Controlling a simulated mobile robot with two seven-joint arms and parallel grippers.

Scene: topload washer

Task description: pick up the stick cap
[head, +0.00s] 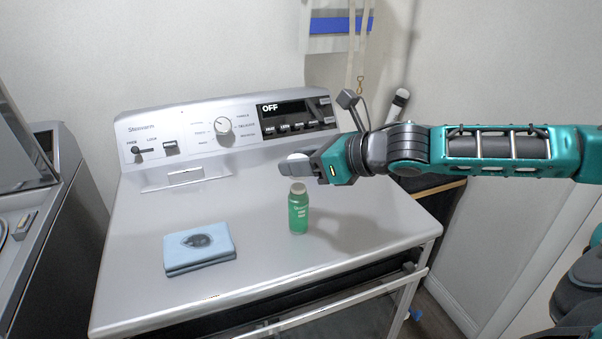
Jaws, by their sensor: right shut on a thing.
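My right gripper (292,170) reaches in from the right over the washer top. It is shut on a small white piece that looks like the stick cap (298,157), mostly hidden by the fingers. A green bottle-shaped stick (298,212) with a pale top stands upright on the washer top, just below the gripper. The fingers appear above it, apart from it. My left gripper is not in view.
The washer (140,255) has a flat metal top and a rear control panel (225,130) whose display reads OFF. A folded blue cloth (198,249) with a dark stain lies left of the green stick. The front of the top is clear.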

